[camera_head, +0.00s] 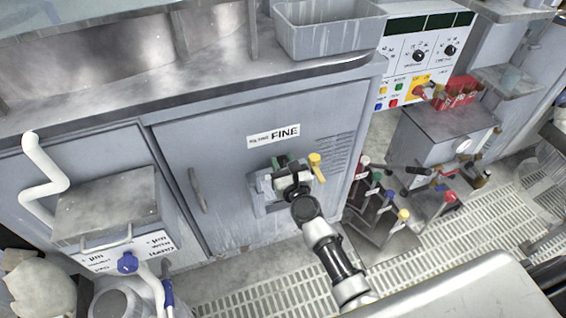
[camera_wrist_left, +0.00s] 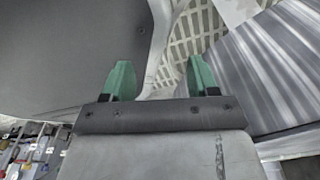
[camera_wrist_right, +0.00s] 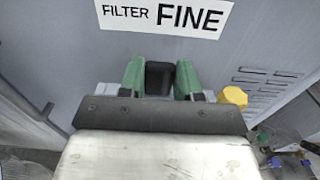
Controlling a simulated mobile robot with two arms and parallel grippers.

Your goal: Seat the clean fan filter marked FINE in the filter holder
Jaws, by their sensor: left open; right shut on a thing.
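A white label reading FILTER FINE (camera_head: 273,136) is on the grey cabinet front, and it also shows in the right wrist view (camera_wrist_right: 165,15). Below it is a pale grey frame (camera_head: 264,197), apparently the filter holder, with a yellow knob (camera_head: 315,160) at its right. My right gripper (camera_head: 287,164) is at this frame. In the right wrist view its green fingers (camera_wrist_right: 160,80) are shut on a black grip piece (camera_wrist_right: 159,77). The filter body is hidden by the gripper, so I cannot tell how it sits. My left gripper (camera_wrist_left: 161,80) is open and empty.
A grey tray (camera_head: 330,38) stands on the bench above. A control panel (camera_head: 418,62) is at the upper right. A grey box (camera_head: 105,205) and a white pipe (camera_head: 45,165) are at the left.

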